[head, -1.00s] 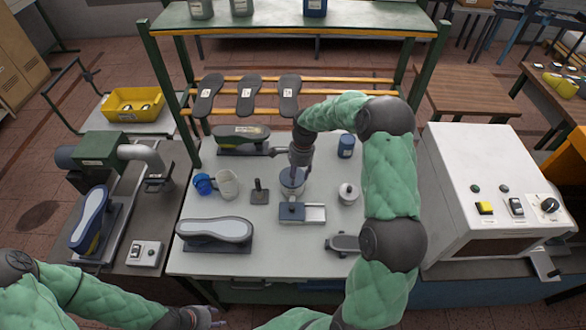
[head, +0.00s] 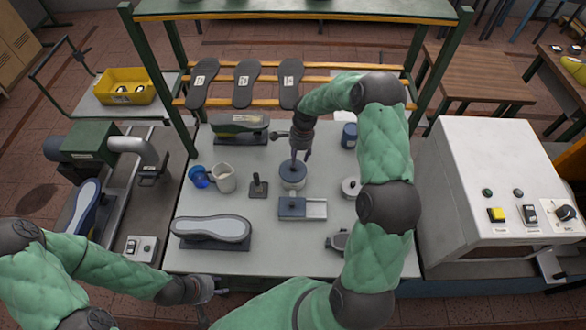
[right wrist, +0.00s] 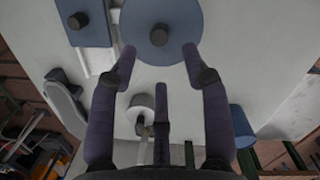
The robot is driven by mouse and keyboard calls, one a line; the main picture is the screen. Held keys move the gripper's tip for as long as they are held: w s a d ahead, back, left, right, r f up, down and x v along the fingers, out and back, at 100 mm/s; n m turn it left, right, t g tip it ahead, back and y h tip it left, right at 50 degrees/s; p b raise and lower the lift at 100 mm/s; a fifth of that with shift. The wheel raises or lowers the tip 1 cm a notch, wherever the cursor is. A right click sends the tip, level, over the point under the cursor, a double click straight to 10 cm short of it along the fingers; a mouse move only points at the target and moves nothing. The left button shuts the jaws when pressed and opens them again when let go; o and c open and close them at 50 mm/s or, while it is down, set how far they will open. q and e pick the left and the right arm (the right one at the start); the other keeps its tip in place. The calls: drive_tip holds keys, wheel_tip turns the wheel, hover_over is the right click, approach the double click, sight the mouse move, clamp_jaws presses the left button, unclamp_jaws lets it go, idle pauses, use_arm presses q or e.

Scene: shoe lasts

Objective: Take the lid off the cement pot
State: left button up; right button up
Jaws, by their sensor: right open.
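The cement pot (head: 292,184) stands on the grey table, a pale round pot with a blue-grey lid on it. The lid (right wrist: 178,15) fills the top of the right wrist view, with a dark round knob (right wrist: 160,35) at its middle. My right gripper (right wrist: 160,62) is open and empty, its fingers spread near the lid's edge, with the knob between and beyond the tips. In the head view my right gripper (head: 300,154) is just above the pot and hides part of the lid. My left gripper (head: 208,288) is low at the table's front edge; its fingers are unclear.
A white round pot with a dark knob (head: 350,188) and a blue can (head: 349,135) stand right of the cement pot. A blue block (head: 291,207) lies in front. A white jug (head: 225,180), blue cup (head: 199,176) and small stand (head: 258,187) are left.

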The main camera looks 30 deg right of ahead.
drive_tip(key=f, duration=0.1)
drive_tip(key=a+f, duration=0.1)
drive_tip(key=f, duration=0.1)
drive_tip(key=f+p, duration=0.1)
drive_tip(key=shift+w+a+f, duration=0.25)
drive_tip(key=shift+a, duration=0.05)
drive_tip(key=shift+f, duration=0.3)
drive_tip(key=shift+c, duration=0.3)
clamp_jaws()
